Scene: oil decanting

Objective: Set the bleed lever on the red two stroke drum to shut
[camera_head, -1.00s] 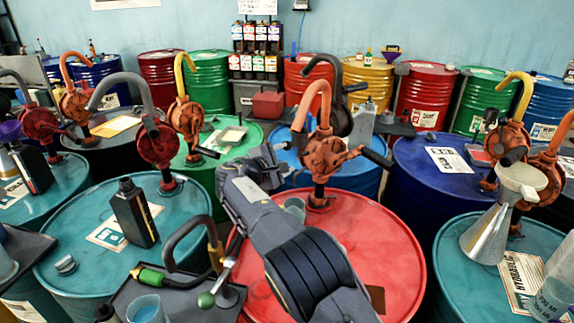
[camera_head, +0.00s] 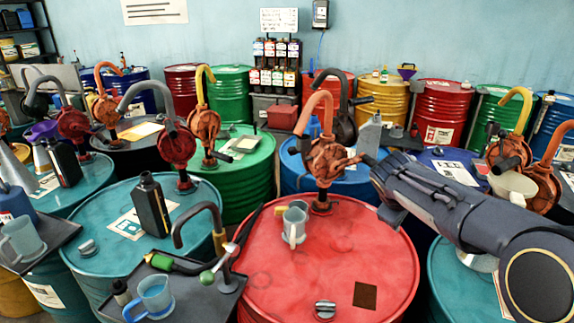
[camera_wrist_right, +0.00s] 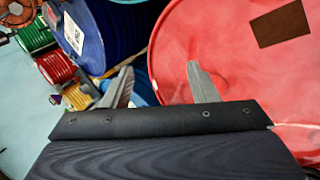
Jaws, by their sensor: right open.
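The red drum (camera_head: 335,262) stands front centre, with an orange-red rotary pump (camera_head: 322,155) at its back and a curved spout. My right gripper (camera_wrist_right: 160,82) is open and empty, beside the red drum in the wrist view. In the head view my right arm reaches in from the right, its hand over the drum's right rim. My left gripper is not in view.
A grey jug (camera_head: 295,224), a cap (camera_head: 325,309) and a brown patch (camera_head: 365,295) are on the red drum's top. A dark tray (camera_head: 185,300) with a blue mug (camera_head: 154,293) lies to its left. A teal drum (camera_head: 120,255) with a black bottle (camera_head: 152,205) stands beyond.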

